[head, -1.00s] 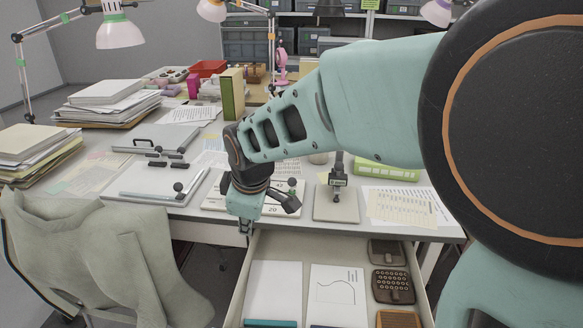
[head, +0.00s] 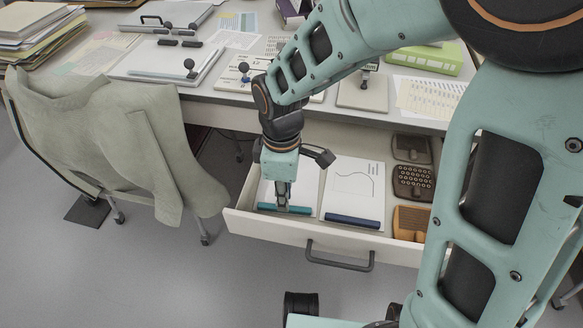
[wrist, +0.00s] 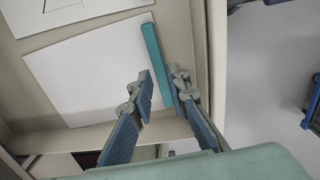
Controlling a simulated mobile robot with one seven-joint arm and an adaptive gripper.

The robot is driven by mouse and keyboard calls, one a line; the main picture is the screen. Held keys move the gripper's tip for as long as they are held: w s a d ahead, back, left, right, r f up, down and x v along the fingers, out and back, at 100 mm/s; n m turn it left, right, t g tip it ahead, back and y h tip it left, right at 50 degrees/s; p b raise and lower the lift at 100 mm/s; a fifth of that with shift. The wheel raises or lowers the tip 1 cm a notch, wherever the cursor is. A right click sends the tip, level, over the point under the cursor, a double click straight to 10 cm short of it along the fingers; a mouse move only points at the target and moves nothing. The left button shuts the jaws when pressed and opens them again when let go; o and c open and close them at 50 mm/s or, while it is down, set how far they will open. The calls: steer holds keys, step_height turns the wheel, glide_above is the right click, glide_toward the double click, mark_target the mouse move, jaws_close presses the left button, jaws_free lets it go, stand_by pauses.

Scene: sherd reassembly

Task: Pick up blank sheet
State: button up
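The blank sheet (head: 306,186) lies in the left part of the open drawer (head: 240,215), with a teal bar (head: 298,210) along its front edge. In the wrist view the sheet (wrist: 90,65) is plain white and the teal bar (wrist: 151,50) runs along one side of it. My gripper (head: 283,203) points down over the bar. In the wrist view my gripper (wrist: 160,78) is open, with the bar running between its fingers. I cannot tell whether the fingers touch it.
A sheet with a drawn curve (head: 352,180) and a dark blue bar (head: 353,221) lies to the right in the drawer. Brown textured blocks (head: 413,182) lie beyond it. The desk (head: 215,90) is above the drawer; a chair with a jacket (head: 110,135) stands left.

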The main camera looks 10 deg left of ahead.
step_height(320, 180, down, 3)
steer(key=shift+f+b, duration=0.1)
steer(key=shift+b, duration=0.4)
jaws_close()
steer(key=shift+r, duration=0.2)
